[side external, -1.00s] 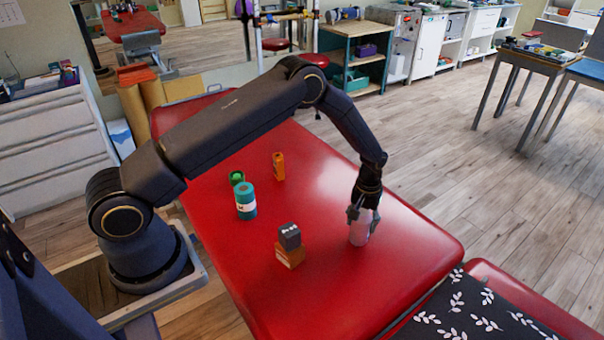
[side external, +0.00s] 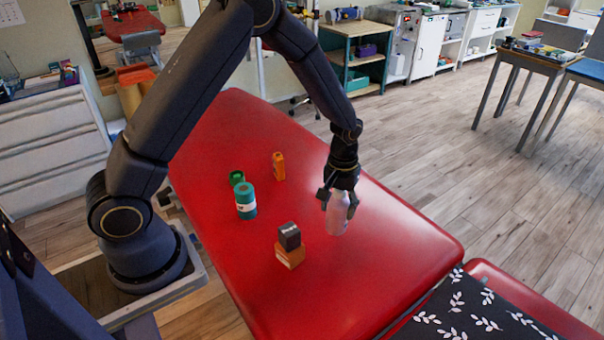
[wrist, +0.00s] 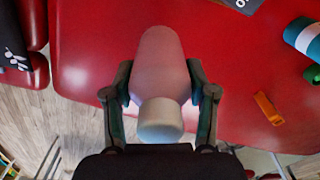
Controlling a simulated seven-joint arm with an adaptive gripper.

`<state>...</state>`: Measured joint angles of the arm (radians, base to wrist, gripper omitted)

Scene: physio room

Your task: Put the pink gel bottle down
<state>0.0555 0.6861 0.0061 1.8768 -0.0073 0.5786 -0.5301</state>
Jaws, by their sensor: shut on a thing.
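The pink gel bottle (side external: 338,214) is held by my gripper (side external: 338,198) over the right part of the red treatment table (side external: 390,245). The bottle is close to upright in the side view; I cannot tell for sure whether its base touches the table. In the wrist view the bottle (wrist: 160,70) lies between the two fingers of my gripper (wrist: 161,92), with its pale cap (wrist: 160,120) toward the camera. The fingers are shut on its sides.
A dark box (side external: 289,236) sits on an orange box (side external: 290,256) left of the bottle. The red surface right of the bottle is clear.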

